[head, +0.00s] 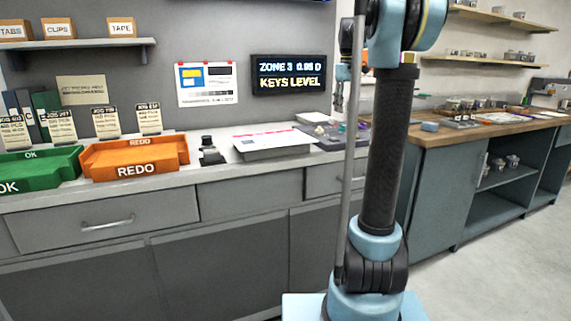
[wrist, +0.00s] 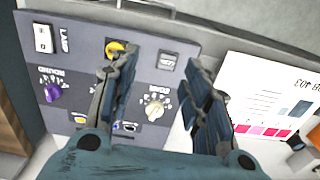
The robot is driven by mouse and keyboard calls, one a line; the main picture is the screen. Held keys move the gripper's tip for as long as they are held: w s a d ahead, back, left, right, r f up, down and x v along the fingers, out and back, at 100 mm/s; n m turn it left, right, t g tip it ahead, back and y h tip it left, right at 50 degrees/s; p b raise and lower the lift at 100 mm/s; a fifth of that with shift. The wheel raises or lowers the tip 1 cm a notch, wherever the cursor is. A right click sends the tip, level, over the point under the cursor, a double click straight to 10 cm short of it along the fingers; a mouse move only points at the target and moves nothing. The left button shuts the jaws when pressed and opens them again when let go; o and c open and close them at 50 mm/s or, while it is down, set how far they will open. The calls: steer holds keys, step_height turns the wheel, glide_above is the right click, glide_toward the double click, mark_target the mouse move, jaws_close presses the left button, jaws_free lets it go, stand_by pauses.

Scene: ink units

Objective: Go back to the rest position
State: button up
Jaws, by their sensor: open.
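My gripper (wrist: 165,95) shows in the wrist view with its two dark fingers spread apart and nothing between them. It is above a grey control panel (wrist: 182,52) with a purple knob (wrist: 53,92), a grey knob (wrist: 154,109) and a yellow button (wrist: 121,48). I cannot tell how far above the panel the fingers are.
A grey counter (head: 225,167) bears a green OK tray (head: 40,170), an orange REDO tray (head: 135,170) and a white printed sheet (head: 272,137). A wood-topped bench (head: 470,131) stands at the right. The floor (head: 510,270) at the lower right is clear.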

steer(key=s+a+f+m+t, duration=0.1)
steer(key=s+a+f+m, duration=0.1)
steer(key=s+f, duration=1.4)
steer(key=s+a+f+m+t, duration=0.1)
steer(key=s+a+f+m, duration=0.1)
steer(key=s+f, duration=1.4)
steer(key=s, duration=0.5)
steer(key=shift+s, duration=0.2)
steer(key=shift+w+f, duration=0.15)
steer(key=shift+w, duration=0.25)
stand_by(1.8)
